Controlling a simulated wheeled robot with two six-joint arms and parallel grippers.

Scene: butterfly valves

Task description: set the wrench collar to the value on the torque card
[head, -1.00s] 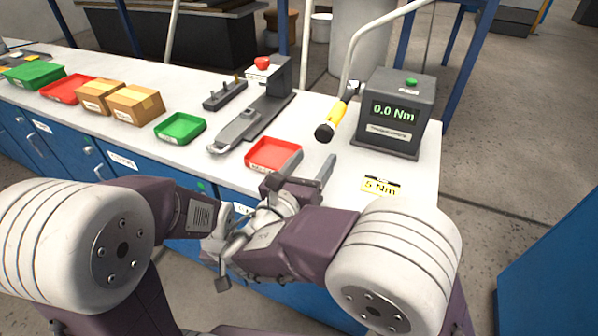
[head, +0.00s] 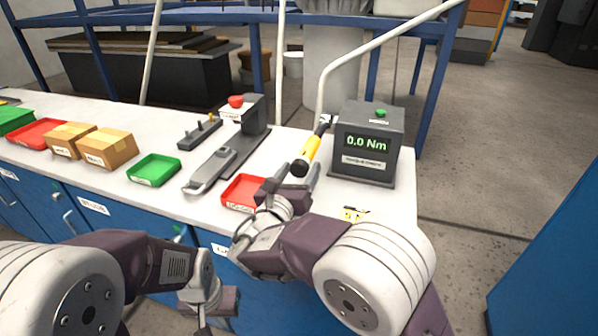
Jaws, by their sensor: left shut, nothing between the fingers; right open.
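The wrench (head: 312,147) has a yellow and black handle and leans beside the tester, its black end toward me. Its collar setting is too small to read. The yellow torque card (head: 352,214) lies near the bench's front right; its text is not clear now, though "5 Nm" shows in the earlier view. The tester (head: 367,150) reads "0.0 Nm". My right gripper (head: 293,178) is open and empty, just below and in front of the handle's black end. My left gripper (head: 207,312) is shut and empty, low in front of the bench; its tips are hard to make out.
A red tray (head: 243,192) sits just left of my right gripper. A grey bench fixture (head: 211,170), a green tray (head: 153,170) and cardboard boxes (head: 107,148) stand further left.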

